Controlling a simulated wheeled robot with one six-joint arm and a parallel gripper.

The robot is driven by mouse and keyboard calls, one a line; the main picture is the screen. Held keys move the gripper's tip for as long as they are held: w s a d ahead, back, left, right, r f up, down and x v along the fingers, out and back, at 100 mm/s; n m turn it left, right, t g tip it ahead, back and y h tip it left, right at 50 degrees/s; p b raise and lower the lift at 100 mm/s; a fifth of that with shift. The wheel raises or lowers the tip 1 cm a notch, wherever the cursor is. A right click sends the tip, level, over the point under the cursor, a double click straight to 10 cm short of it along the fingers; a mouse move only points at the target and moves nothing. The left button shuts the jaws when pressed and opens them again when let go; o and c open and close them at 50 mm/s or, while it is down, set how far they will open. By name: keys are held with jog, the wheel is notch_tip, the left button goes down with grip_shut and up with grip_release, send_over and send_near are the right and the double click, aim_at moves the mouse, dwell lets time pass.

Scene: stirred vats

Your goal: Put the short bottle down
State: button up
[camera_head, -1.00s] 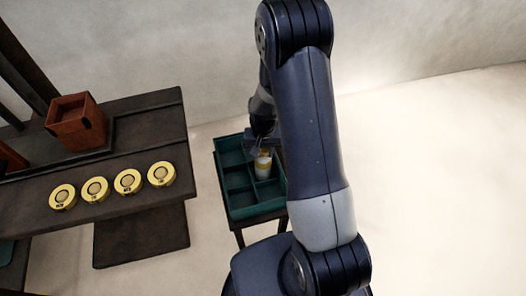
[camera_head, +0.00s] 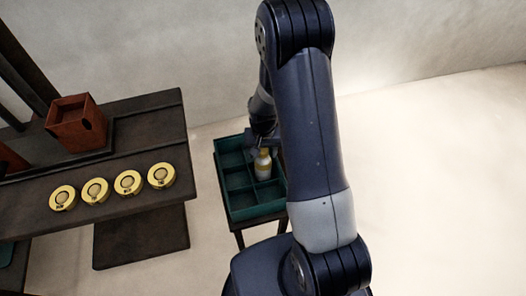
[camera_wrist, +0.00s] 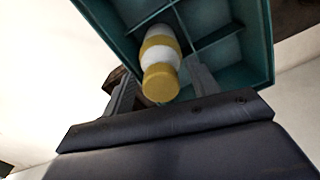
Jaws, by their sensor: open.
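The short bottle (camera_head: 263,164), white with yellow bands and a yellow cap, stands in a compartment of the teal divided tray (camera_head: 224,190). In the wrist view the bottle (camera_wrist: 160,62) is seen from its cap end, with the tray (camera_wrist: 258,40) around it. My gripper (camera_wrist: 160,88) is open, with one finger on each side of the cap and a gap showing on the right. In the head view my gripper (camera_head: 262,140) is at the top of the bottle, partly hidden by my arm.
The tray stands on a small dark stand (camera_head: 240,236). To its left is a dark wooden bench (camera_head: 150,120) with several round yellow discs (camera_head: 128,182) and a red-brown box (camera_head: 76,124). The other visible tray compartments look empty.

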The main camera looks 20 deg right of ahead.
notch_tip(320, 180, up, 12)
jog(key=p, duration=0.1)
jog(key=shift+f, duration=0.2)
notch_tip(320, 180, down, 12)
jog(key=shift+f+b, duration=0.25)
jog(key=shift+b, duration=0.5)
notch_tip(320, 180, up, 2)
jog(key=shift+w+p, duration=0.1)
jog(key=shift+p, duration=0.2)
jog(key=shift+r, duration=0.55)
jog(key=shift+f, duration=0.1)
